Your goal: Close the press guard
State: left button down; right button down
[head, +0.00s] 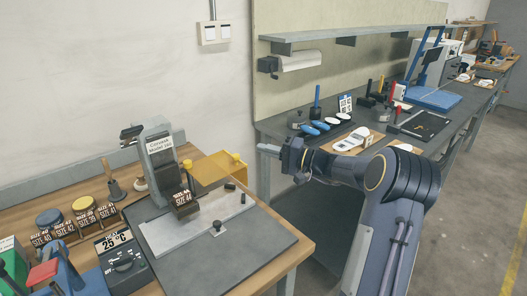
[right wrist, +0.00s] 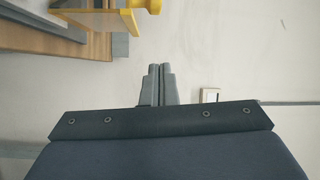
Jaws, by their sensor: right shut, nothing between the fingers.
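The press (head: 160,158) is a grey upright column on a dark base plate on the near wooden bench. Its guard (head: 215,172) is a see-through amber panel with yellow fittings, standing out to the right of the press and away from its front. In the right wrist view, the yellow and amber guard (right wrist: 98,18) shows at the top, left of the fingers. My right gripper (head: 262,148) is to the right of the guard, apart from it. Its fingers (right wrist: 158,72) are together and empty. My left gripper is not in view.
Several labelled stamps (head: 82,207) and a temperature box (head: 119,258) stand left of the press. A dark grey bench (head: 277,124) with blue tools and white insoles lies behind my right arm. A gap separates the two benches. The dark plate's front right is clear.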

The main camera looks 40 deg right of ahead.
jog(key=w+a+p, duration=0.1)
jog(key=w+a, duration=0.1)
jog(key=a, duration=0.4)
jog(key=shift+w+f+p, duration=0.15)
jog(key=shift+w+p, duration=0.05)
jog(key=shift+p, duration=0.1)
jog(key=shift+d, duration=0.1)
